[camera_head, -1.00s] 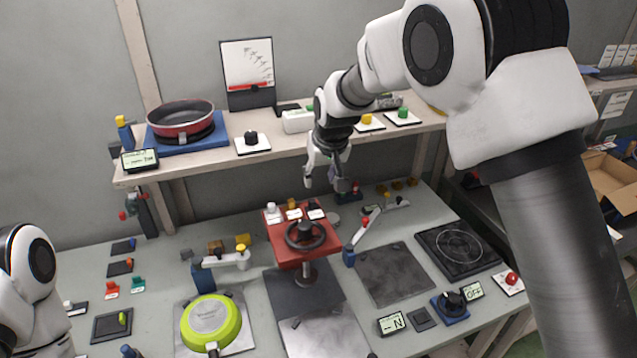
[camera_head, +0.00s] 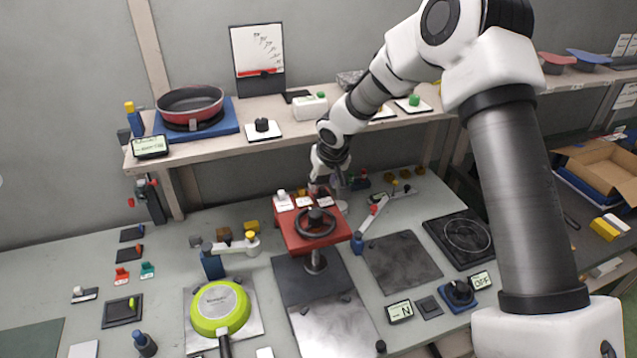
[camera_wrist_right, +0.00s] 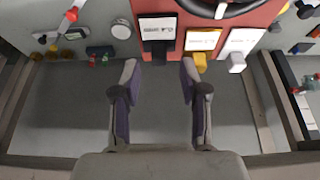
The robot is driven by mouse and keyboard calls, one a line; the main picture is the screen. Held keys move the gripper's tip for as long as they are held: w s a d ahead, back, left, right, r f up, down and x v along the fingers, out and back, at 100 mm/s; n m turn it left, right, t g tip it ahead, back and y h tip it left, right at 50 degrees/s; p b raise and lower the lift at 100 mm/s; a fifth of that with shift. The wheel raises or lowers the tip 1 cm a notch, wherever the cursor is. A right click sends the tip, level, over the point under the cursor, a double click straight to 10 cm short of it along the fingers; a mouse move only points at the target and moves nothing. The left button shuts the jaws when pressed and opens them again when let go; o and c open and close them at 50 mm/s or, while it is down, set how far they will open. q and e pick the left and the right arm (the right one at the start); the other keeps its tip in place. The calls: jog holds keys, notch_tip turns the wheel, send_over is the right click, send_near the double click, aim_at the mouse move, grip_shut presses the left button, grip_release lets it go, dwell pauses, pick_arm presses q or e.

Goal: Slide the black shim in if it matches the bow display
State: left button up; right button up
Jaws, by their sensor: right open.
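A red stand (camera_head: 336,237) with a black handwheel (camera_head: 315,222) carries white, yellow and black tabs in a row along its back edge, each beside a white label. The black tab (camera_wrist_right: 158,48), which looks like the black shim, also shows in the wrist view, with the yellow tab (camera_wrist_right: 200,62) and white tab (camera_wrist_right: 236,62). My right gripper (camera_wrist_right: 158,75) is open and empty, its fingertips on either side of the black tab's line, just short of it. In the head view the gripper (camera_head: 325,180) is behind the stand. I cannot tell which screen is the bow display. My left gripper is out of view.
A small screen (camera_head: 150,147) with unreadable text stands at the shelf's left end, near a red pan (camera_head: 190,102). Screens reading N (camera_head: 399,311) and OFF (camera_head: 481,281) are at front right. A green pan (camera_head: 220,306) lies left of the stand. The shelf (camera_head: 290,129) runs above the gripper.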

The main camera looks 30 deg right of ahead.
aim_at(323, 189)
jog(key=x, duration=0.2)
jog(key=shift+w+f+p, duration=0.2)
jog(key=shift+w+p, duration=0.1)
jog(key=shift+f, duration=0.2)
jog(key=shift+s+d, duration=0.1)
jog(key=shift+s, duration=0.05)
jog(key=shift+r, duration=0.1)
grip_shut()
jog(key=shift+f+b, duration=0.25)
jog(key=shift+b, duration=0.25)
jog(key=shift+s+f+b, duration=0.1)
jog(key=shift+s+b, duration=0.35)
jog(key=shift+b, duration=0.65)
jog(key=shift+s, duration=0.1)
grip_release()
jog(key=shift+r, duration=0.25)
